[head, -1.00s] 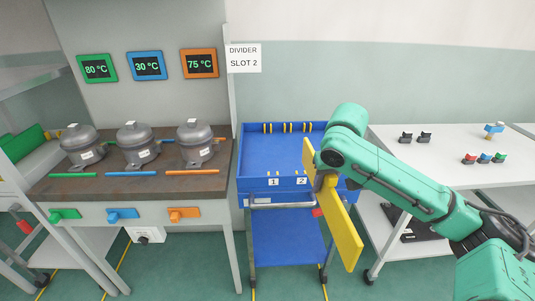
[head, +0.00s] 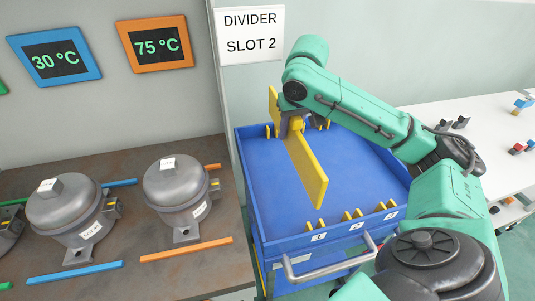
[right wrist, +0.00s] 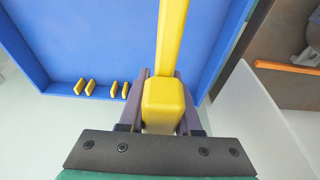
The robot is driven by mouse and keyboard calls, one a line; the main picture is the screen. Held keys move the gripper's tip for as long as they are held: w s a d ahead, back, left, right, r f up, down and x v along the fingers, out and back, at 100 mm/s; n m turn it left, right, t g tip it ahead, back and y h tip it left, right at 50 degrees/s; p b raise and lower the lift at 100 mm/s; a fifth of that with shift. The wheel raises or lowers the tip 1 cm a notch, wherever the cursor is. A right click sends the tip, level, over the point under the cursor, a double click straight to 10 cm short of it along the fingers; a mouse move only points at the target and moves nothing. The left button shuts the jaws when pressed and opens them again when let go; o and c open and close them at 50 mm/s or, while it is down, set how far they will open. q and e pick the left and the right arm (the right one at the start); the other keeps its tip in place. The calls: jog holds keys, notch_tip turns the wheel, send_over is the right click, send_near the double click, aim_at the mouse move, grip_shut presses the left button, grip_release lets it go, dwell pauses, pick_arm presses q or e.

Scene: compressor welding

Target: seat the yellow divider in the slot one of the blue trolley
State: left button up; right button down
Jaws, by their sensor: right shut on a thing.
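The yellow divider (head: 309,174) is a long flat plate with a block-shaped grip. My right gripper (right wrist: 163,105) is shut on this yellow block, one finger on each side. In the head view my right gripper (head: 291,124) holds the divider above the blue trolley (head: 354,170), towards its left side. The plate runs from the back left to the front and seems clear of the tray floor. Labels 1 (head: 318,238) and 2 (head: 356,227) mark the front rim, with yellow slot guides (head: 308,227) behind them. My left gripper is not in view.
A wall sign (head: 250,34) reads "DIVIDER SLOT 2". A brown workbench with compressors (head: 176,194) stands close on the trolley's left. A white table (head: 470,92) with small parts is on the right. The trolley's handle (head: 330,268) sticks out in front.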

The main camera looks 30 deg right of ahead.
aim_at(299, 130)
jog(key=f, duration=0.1)
jog(key=s+f, duration=0.1)
jog(key=f, duration=0.1)
jog(key=f+b, duration=0.1)
jog(key=f, duration=0.1)
jog(key=shift+s+f, duration=0.25)
jog(key=shift+s, duration=0.05)
jog(key=x, duration=0.3)
jog(key=shift+s+a+f, duration=0.1)
jog(key=shift+a+f, duration=0.05)
jog(key=shift+f, duration=0.35)
jog(key=c, duration=0.6)
grip_release()
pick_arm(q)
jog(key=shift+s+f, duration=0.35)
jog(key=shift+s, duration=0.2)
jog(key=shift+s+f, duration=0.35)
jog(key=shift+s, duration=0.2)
pick_arm(e)
jog(key=p+v, duration=0.1)
jog(key=v, duration=1)
jog(key=shift+a+r, duration=0.1)
jog(key=shift+r, duration=0.1)
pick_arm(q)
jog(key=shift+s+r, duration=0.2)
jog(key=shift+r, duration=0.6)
pick_arm(e)
jog(key=shift+s+r, duration=0.2)
jog(key=shift+r, duration=0.15)
